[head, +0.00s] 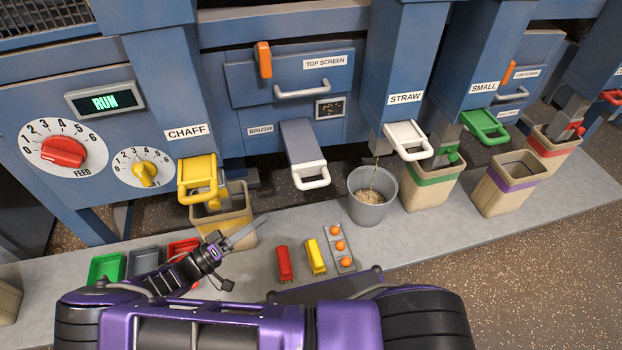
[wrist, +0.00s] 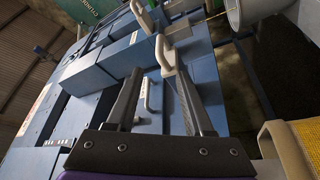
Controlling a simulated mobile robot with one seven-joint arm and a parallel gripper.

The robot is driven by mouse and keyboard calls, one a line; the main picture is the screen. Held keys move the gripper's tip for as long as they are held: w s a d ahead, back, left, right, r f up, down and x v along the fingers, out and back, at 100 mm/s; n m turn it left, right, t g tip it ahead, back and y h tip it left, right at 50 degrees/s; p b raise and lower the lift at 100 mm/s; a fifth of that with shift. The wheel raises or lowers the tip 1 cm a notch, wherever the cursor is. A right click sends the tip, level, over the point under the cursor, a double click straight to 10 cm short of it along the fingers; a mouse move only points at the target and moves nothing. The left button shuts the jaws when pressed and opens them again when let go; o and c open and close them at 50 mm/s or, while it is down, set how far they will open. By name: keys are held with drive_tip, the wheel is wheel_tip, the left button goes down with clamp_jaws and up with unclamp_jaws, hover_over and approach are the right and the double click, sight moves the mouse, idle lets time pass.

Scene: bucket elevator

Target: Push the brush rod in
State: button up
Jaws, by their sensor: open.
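The brush rod (head: 302,143) is a grey bar with a white loop handle (head: 312,176), sticking out from the blue machine beside the BRUSH label (head: 260,129). In the wrist view its white handle (wrist: 166,54) appears just beyond my fingertips, roughly between them. My gripper (head: 250,232) is open and empty, over the walkway in front of the CHAFF bin, to the left of and nearer than the handle. Its two dark fingers also show spread apart in the wrist view (wrist: 160,72). They look apart from the handle.
The CHAFF spout has a yellow handle (head: 200,177) over a tan bin (head: 236,232). A grey bucket (head: 372,207) stands right of the rod, below the white STRAW handle (head: 408,140). The TOP SCREEN drawer (head: 292,76) sits above.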

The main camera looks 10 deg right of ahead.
sight(313, 182)
drive_tip(key=p+x, duration=0.2)
drive_tip(key=x, duration=1.5)
drive_tip(key=shift+s, duration=0.15)
clamp_jaws()
idle(0.7)
